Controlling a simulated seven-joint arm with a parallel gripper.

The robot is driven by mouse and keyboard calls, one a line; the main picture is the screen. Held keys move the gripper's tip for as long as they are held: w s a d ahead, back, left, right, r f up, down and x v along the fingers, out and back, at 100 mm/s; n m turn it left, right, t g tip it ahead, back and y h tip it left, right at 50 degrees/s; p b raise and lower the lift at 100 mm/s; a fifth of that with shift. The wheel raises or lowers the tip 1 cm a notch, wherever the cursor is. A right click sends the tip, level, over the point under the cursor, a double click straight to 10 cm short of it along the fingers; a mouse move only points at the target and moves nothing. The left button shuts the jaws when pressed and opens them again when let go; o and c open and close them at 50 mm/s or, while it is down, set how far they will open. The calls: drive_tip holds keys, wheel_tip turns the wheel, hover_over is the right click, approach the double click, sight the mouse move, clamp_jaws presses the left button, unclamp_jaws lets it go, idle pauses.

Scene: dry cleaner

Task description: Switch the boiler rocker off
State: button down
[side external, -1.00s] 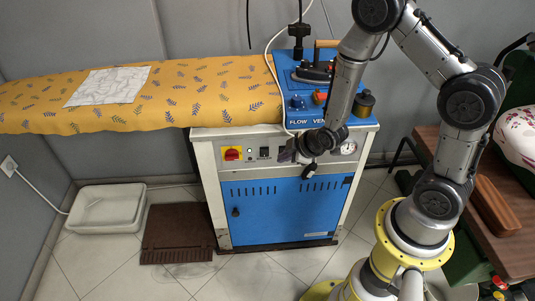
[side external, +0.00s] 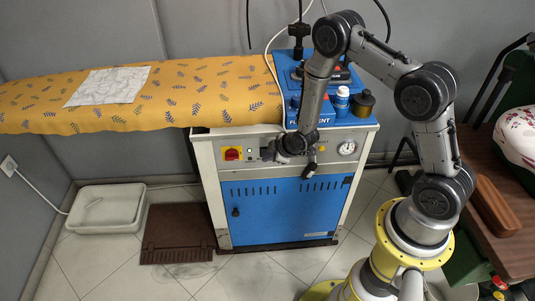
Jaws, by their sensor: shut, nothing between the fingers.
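The boiler cabinet (side external: 290,210) has a light control panel on top of a blue door. On the panel's left is a red and yellow rotary switch (side external: 232,153). In the earlier frame dark rocker switches show just right of it; now my gripper (side external: 268,153) is in front of that spot and largely hides them.
A pressure gauge (side external: 347,148) sits at the panel's right. An ironing board with a yellow cover (side external: 190,95) extends left above the panel. A white tray (side external: 107,208) and brown mat (side external: 178,233) lie on the floor.

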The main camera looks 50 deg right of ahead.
drive_tip(key=shift+w+d+r, duration=0.1)
drive_tip(key=shift+w+d, duration=0.3)
drive_tip(key=shift+w+d+r, duration=0.1)
drive_tip(key=shift+w+d, duration=0.1)
drive_tip(key=shift+w, duration=0.05)
drive_tip(key=shift+r, duration=0.15)
drive_tip(key=shift+r, duration=0.65)
